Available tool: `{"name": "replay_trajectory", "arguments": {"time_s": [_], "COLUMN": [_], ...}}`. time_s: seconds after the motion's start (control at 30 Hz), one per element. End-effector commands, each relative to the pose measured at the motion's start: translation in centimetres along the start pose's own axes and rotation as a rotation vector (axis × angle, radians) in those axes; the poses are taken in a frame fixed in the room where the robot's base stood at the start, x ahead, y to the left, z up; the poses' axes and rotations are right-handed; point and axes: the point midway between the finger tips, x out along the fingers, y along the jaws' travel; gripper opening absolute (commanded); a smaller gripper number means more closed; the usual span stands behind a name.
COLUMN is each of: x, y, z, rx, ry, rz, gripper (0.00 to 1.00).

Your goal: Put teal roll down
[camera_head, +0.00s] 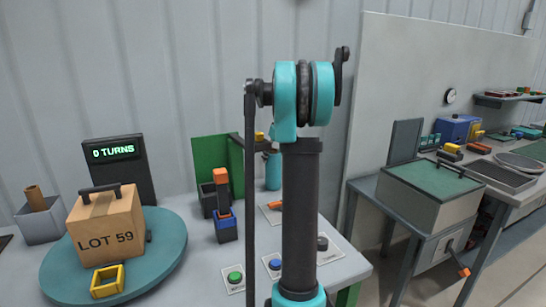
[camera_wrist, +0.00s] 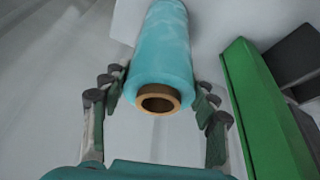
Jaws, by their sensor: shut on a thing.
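The teal roll (camera_wrist: 160,45) fills the upper middle of the wrist view, with the brown end of its core facing the camera. My gripper (camera_wrist: 160,88) is shut on it, one finger on each side. In the head view the roll (camera_head: 273,172) shows upright beside my arm, near the back of the table, left of my arm's dark link. My gripper is mostly hidden behind my arm there. I cannot tell whether the roll's lower end touches the table.
A green panel (camera_head: 211,165) stands left of the roll; it also shows in the wrist view (camera_wrist: 262,110). In front are a blue bin (camera_head: 226,226) and buttons. A turntable (camera_head: 165,262) carries a box (camera_head: 105,222) marked LOT 59. A lidded case (camera_head: 432,190) stands right.

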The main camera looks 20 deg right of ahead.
Motion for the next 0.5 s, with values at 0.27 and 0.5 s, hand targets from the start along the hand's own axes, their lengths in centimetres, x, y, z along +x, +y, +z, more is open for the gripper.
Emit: {"name": "replay_trajectory", "arguments": {"time_s": [0.27, 0.5], "x": [0.19, 0.16], "y": [0.02, 0.02], "z": [0.05, 0.05], "rx": [0.000, 0.000], "ry": [0.000, 0.000], "rz": [0.000, 0.000], "gripper": [0.65, 0.80]}}
